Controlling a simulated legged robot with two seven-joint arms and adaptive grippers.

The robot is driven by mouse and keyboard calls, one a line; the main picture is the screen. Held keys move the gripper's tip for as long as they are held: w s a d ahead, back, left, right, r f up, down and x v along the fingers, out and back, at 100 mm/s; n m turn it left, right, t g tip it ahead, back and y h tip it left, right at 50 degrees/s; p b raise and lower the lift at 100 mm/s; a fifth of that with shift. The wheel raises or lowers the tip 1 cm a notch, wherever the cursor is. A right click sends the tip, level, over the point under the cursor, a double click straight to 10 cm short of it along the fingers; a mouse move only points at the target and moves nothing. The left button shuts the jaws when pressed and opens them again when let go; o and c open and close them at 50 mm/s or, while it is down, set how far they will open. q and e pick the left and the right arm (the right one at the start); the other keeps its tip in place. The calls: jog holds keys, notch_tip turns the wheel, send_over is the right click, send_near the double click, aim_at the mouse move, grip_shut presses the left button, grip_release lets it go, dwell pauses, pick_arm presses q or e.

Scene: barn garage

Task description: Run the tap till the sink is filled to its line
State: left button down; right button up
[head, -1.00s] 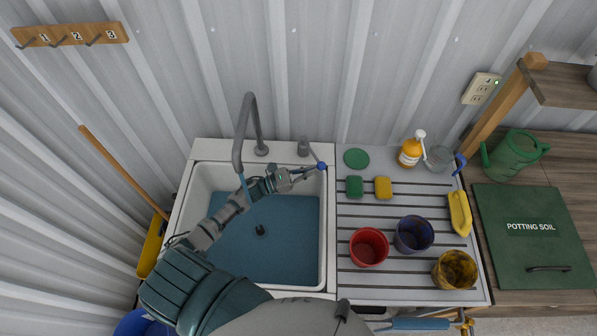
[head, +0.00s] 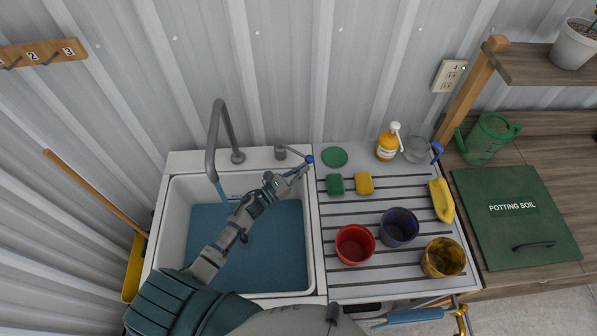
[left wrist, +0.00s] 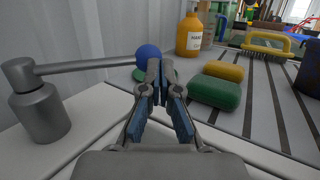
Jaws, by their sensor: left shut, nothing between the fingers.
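The sink (head: 180,225) holds blue water (head: 275,245); I cannot make out its fill line clearly. The grey tap (head: 213,140) arches over the sink, and a thin blue stream (head: 222,192) comes from its spout. The tap lever (head: 293,152) stands at the back rim and ends in a blue knob (head: 309,159). In the left wrist view the knob (left wrist: 148,55) is just beyond my fingers and partly hidden by them. My left gripper (head: 299,170) is shut and empty at the knob, on its near side; I cannot tell whether they touch. My right gripper is out of view.
The draining board right of the sink holds a green sponge (head: 335,184), a yellow sponge (head: 364,183), a red cup (head: 355,244), a blue cup (head: 399,228), a soap bottle (head: 387,146) and a brush (head: 441,200). A corrugated wall (head: 350,70) stands close behind.

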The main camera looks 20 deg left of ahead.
pick_arm(q)
jog(key=v, duration=1.2)
jog(key=shift+a, duration=0.3)
